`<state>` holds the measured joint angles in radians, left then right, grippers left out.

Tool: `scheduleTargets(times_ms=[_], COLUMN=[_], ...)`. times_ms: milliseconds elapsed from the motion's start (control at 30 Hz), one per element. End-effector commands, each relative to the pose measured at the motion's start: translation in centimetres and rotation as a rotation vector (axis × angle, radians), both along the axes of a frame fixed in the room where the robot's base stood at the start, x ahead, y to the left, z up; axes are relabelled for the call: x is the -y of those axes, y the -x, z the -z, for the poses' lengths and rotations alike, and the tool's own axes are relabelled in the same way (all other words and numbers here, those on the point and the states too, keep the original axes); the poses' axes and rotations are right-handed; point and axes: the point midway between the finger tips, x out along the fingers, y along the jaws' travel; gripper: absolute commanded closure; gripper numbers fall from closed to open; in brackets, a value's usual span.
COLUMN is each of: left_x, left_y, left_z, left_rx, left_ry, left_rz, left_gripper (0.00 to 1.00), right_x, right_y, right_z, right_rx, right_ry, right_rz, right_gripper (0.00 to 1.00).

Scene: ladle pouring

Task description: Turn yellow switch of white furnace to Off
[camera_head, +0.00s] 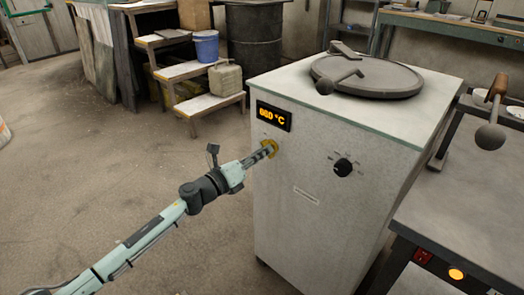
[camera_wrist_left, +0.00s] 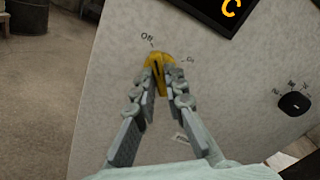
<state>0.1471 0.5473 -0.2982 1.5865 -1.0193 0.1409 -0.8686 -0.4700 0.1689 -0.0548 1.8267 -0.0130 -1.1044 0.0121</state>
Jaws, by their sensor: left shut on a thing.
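The white furnace (camera_head: 310,205) stands in the middle of the head view, with a lit display (camera_head: 273,116) reading about 060 °C. The yellow switch (camera_wrist_left: 159,60) is on its front panel below the display, and its edge also shows in the head view (camera_head: 272,143). Small printed labels sit at the upper left and right of the switch in the left wrist view. My left gripper (camera_wrist_left: 159,72) has its two fingers shut on the switch; it comes in from the left in the head view (camera_head: 268,150). The fingers hide part of the switch. My right gripper is not in view.
A black knob (camera_head: 343,167) is on the furnace front, right of the switch. A round lid (camera_head: 367,76) lies on top. A ladle (camera_head: 492,115) is at the right above a dark table (camera_head: 470,200). Wooden steps (camera_head: 190,70) stand behind.

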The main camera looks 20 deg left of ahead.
Motion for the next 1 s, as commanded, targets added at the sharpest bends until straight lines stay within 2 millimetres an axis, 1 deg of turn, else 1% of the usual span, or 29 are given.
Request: scheduleTargets(times_ms=[300, 800, 833, 967, 1000], left_x=[0.00, 0.01, 0.01, 0.02, 0.01], left_y=[0.04, 0.05, 0.05, 0.04, 0.04], left_z=[0.10, 0.13, 0.13, 0.10, 0.09], left_rx=[-0.040, -0.047, -0.047, -0.046, -0.046], left_ry=[0.089, 0.105, 0.105, 0.104, 0.103], left_rz=[0.001, 0.001, 0.001, 0.000, 0.000], left_gripper=[1.00, 1.00, 0.85, 0.69, 0.68], right_x=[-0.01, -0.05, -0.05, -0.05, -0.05], right_y=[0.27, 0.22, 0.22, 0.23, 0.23], right_z=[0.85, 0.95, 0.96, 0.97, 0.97], right_rx=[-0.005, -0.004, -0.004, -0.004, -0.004], right_ry=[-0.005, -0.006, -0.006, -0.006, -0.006], right_rz=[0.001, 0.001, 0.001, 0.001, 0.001], right_gripper=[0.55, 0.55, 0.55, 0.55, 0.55])
